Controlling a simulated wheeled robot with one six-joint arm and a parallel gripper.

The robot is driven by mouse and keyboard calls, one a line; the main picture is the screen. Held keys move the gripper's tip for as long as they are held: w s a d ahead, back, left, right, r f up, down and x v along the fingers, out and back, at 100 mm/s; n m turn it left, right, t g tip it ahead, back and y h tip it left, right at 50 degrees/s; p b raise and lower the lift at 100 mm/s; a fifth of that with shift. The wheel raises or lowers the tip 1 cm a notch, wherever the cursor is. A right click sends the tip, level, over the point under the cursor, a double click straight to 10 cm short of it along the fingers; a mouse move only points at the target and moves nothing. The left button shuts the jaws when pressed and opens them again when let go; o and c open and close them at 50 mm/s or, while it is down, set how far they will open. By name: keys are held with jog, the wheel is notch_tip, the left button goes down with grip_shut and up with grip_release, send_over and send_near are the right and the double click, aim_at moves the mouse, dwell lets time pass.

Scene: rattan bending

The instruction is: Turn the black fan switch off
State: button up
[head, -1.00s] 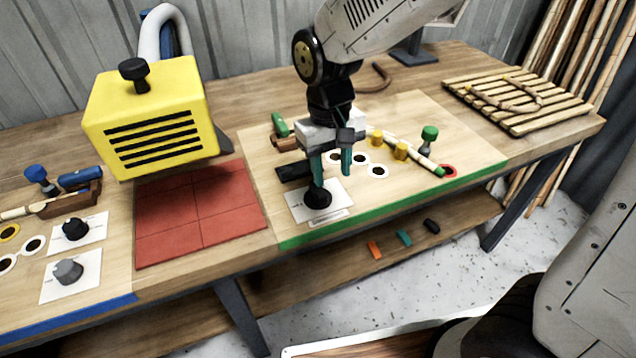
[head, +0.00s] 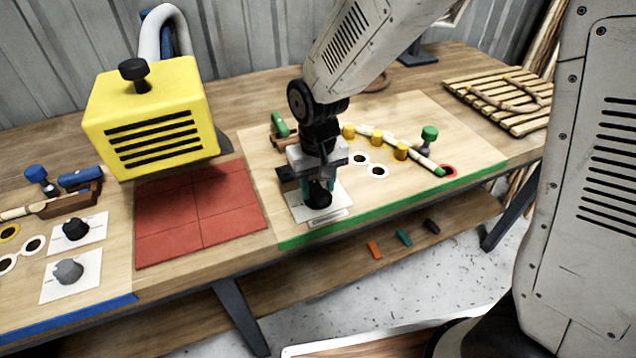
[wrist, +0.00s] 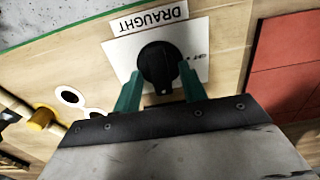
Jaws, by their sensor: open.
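A black rotary knob (head: 319,199), the black fan switch, stands on a white card near the front green edge of the bench board. In the wrist view the knob (wrist: 158,64) is round with a raised grip bar, beside a label reading DRAUGHT (wrist: 150,17). Partly hidden small lettering shows on the card to the knob's right. My gripper (head: 318,188) points down over the knob. Its teal fingers (wrist: 159,74) are open, one on each side of the knob. I cannot tell whether either finger touches it.
Another black knob (head: 75,229) and a grey knob (head: 68,270) sit on cards at the left. Pegs and a light rod (head: 385,140) lie to the right. The tiles' surface is clear.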

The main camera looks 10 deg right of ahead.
jog(key=shift+c, duration=0.3)
grip_shut()
jog(key=shift+n, duration=0.4)
jog(key=n, duration=0.3)
jog(key=shift+n, duration=0.4)
jog(key=n, duration=0.4)
jog(key=shift+n, duration=0.3)
jog(key=n, duration=0.8)
jog(key=shift+n, duration=0.3)
